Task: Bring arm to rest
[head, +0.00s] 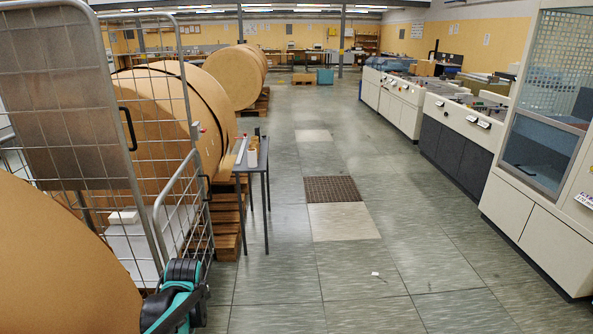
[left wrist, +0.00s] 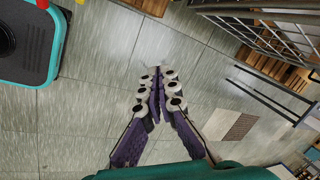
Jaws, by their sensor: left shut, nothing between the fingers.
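My left gripper (left wrist: 158,82) shows in the left wrist view, with its purple-padded fingers together at the tips and nothing between them. It hangs over bare tiled floor, apart from any object. In the head view, a teal and black part of my left arm (head: 178,298) is at the bottom left, in front of the wire cage trolley (head: 160,150); the gripper itself does not show there. My right arm and right gripper are in neither view.
A small dark table (head: 252,168) stands beside pallets with large brown paper rolls (head: 232,75) at the left. Cream machines (head: 455,125) line the right side. The tiled aisle (head: 300,270) between is clear except for a small white item (head: 376,274).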

